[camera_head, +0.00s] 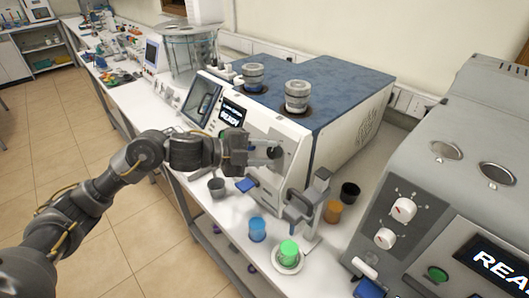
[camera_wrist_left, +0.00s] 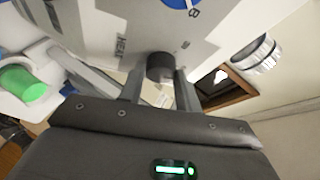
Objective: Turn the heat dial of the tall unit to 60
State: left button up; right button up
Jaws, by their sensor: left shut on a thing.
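The tall unit (camera_head: 343,120) is a white machine with a blue top and a screen (camera_head: 231,113) reading READY. My left gripper (camera_head: 272,153) is at the right part of its front panel. In the left wrist view, the fingers of my left gripper (camera_wrist_left: 160,88) are shut on a dark round dial (camera_wrist_left: 160,66). A printed label (camera_wrist_left: 121,45) beside the dial looks like HEAT. The dial's pointer and scale cannot be read. In the head view my gripper largely hides the dial. My right gripper is not in view.
A green cup (camera_head: 288,250), a blue cup (camera_head: 257,228), a dark grey cup (camera_head: 216,187) and an orange cup (camera_head: 333,211) stand near the unit. A grey bracket (camera_head: 309,203) stands close right of my gripper. A grey machine (camera_head: 456,160) with white knobs is at right.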

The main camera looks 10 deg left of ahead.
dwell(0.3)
pick_arm(q)
jog(key=o, duration=1)
jog(key=shift+a, duration=0.1)
jog(key=shift+b+v, duration=1.65)
jog(key=shift+v, duration=3.75)
